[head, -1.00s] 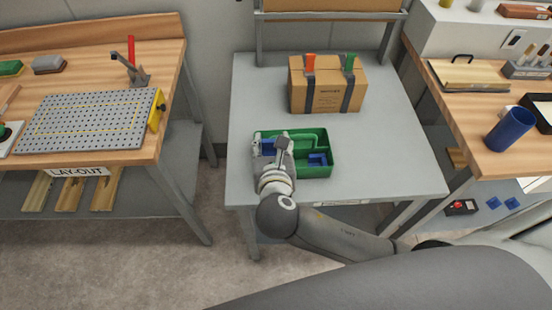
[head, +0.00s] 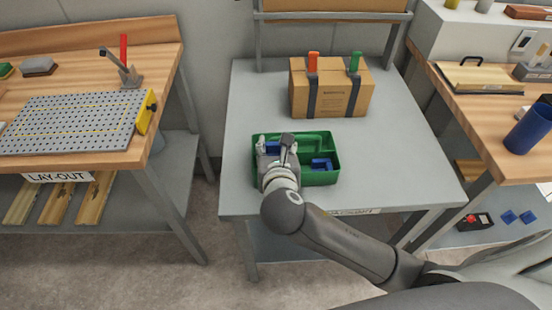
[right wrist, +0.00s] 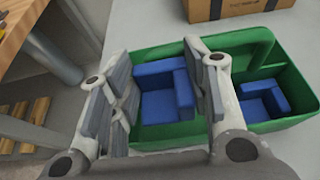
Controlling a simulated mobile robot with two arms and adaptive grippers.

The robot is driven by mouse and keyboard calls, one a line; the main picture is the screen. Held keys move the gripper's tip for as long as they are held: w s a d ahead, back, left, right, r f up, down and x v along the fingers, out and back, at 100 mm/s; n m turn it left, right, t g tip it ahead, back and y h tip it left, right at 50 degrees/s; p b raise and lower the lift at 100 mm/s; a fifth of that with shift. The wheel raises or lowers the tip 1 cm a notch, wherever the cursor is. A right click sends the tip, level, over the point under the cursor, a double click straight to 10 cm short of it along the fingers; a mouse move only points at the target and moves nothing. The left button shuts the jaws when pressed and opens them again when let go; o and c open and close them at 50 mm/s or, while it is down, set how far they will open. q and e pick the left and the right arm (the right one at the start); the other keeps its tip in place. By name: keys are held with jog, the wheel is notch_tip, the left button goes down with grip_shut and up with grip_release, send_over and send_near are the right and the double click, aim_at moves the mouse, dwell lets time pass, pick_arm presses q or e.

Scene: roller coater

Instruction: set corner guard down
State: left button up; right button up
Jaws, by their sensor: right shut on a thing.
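My right gripper (head: 275,152) is at the left part of a green tote (head: 318,179) on the grey table. It is shut on a blue corner guard (head: 272,147), mostly hidden by the fingers in the head view. In the right wrist view the guard (right wrist: 165,100) shows as an L-shaped blue block between the two grey finger pads (right wrist: 164,80), within the tote's outline. I cannot tell whether it touches the tote floor. A second blue corner guard (right wrist: 265,105) lies in the right part of the tote (right wrist: 165,62). My left gripper is not in view.
A cardboard box (head: 331,90) with two dark straps stands behind the tote. Bare grey tabletop (head: 405,140) lies to the right. A wooden bench (head: 130,155) stands left, another (head: 490,140) right.

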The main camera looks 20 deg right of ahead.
notch_tip(320, 180, down, 2)
jog(key=shift+f+b, duration=0.1)
jog(key=shift+b, duration=0.8)
pick_arm(q)
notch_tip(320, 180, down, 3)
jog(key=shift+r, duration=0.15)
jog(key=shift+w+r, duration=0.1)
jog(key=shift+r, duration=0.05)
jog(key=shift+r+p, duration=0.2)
jog(key=shift+p, duration=0.25)
pick_arm(e)
jog(key=shift+f, duration=0.45)
jog(key=o, duration=0.8)
